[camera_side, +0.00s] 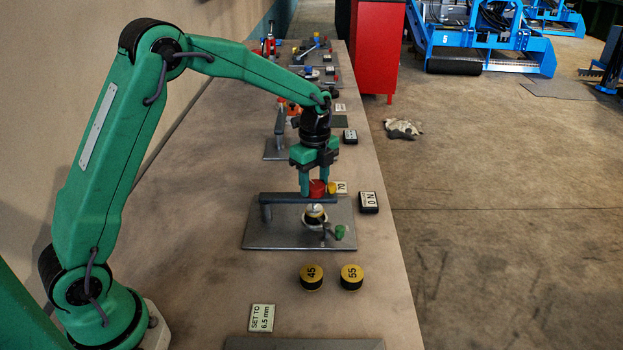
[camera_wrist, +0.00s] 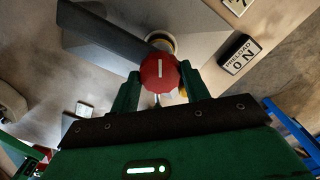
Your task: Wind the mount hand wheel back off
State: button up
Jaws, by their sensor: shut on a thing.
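The red hand wheel (camera_side: 317,190) sits on top of the grey mount's cross arm (camera_side: 285,199), near its free end. My gripper (camera_side: 318,182) comes down from above and is shut on the wheel's sides. In the wrist view, the faceted wheel (camera_wrist: 159,68) with a white line on top lies between the two green fingertips (camera_wrist: 162,82). Below the arm stands a round white and dark part (camera_side: 315,215) with a green-ended lever (camera_side: 339,232). The gap between the wheel's screw and that part is hard to see. The preload display (camera_side: 368,203) reads 0 N in the wrist view (camera_wrist: 240,54).
Two black pucks with yellow tops, 45 (camera_side: 312,276) and 55 (camera_side: 351,276), stand in front of the mount plate (camera_side: 270,236). A card (camera_side: 262,317) reads SET TO 6.5 mm. A yellow piece (camera_side: 331,187) shows beside the wheel.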

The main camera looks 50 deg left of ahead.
jog(key=n, duration=0.9)
jog(key=shift+n, duration=0.4)
jog(key=n, duration=0.9)
jog(key=shift+n, duration=0.4)
jog(key=o, duration=1)
jog(key=shift+r, duration=0.1)
